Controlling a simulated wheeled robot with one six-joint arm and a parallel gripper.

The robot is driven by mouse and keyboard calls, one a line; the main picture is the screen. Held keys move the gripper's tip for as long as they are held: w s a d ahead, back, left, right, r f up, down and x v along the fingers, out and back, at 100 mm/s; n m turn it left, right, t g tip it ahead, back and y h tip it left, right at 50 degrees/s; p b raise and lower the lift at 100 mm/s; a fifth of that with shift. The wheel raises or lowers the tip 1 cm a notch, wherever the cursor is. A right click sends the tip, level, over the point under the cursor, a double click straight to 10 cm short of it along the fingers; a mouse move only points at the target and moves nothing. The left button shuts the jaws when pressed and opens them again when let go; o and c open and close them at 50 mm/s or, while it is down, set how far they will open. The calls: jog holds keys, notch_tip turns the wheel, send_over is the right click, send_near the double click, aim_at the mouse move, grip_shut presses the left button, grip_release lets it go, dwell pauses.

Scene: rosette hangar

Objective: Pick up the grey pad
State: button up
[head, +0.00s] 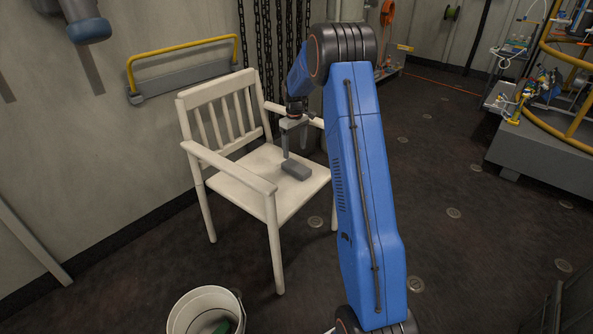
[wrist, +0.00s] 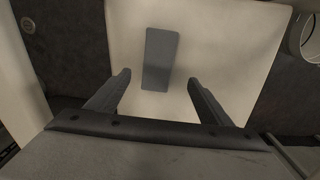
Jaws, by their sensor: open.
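The grey pad (head: 296,171) is a small flat block lying on the seat of a white wooden armchair (head: 235,199). In the wrist view the pad (wrist: 160,58) lies lengthwise, beyond the fingertips and roughly centred between them. My gripper (head: 294,155) hangs pointing down over the seat, close to the pad. In the wrist view my gripper (wrist: 160,77) has its two fingers spread wide apart with nothing between them. From these views I cannot tell the exact height of the fingertips above the pad. The pad is not held.
The chair's armrests and slatted back surround the seat. A white bucket (head: 205,311) stands on the dark floor in front of the chair. A yellow rail (head: 183,48) is on the wall behind. A platform with yellow tubing (head: 565,115) stands at the right. Floor between is clear.

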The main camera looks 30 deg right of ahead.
aim_at(295, 165)
notch_tip(295, 165, down, 4)
jog(key=shift+r, duration=0.1)
jog(key=shift+w+d+f, duration=0.1)
jog(key=shift+f, duration=1.25)
jog(key=shift+d+f, duration=0.1)
jog(key=shift+f, duration=1.25)
jog(key=c, duration=1.1)
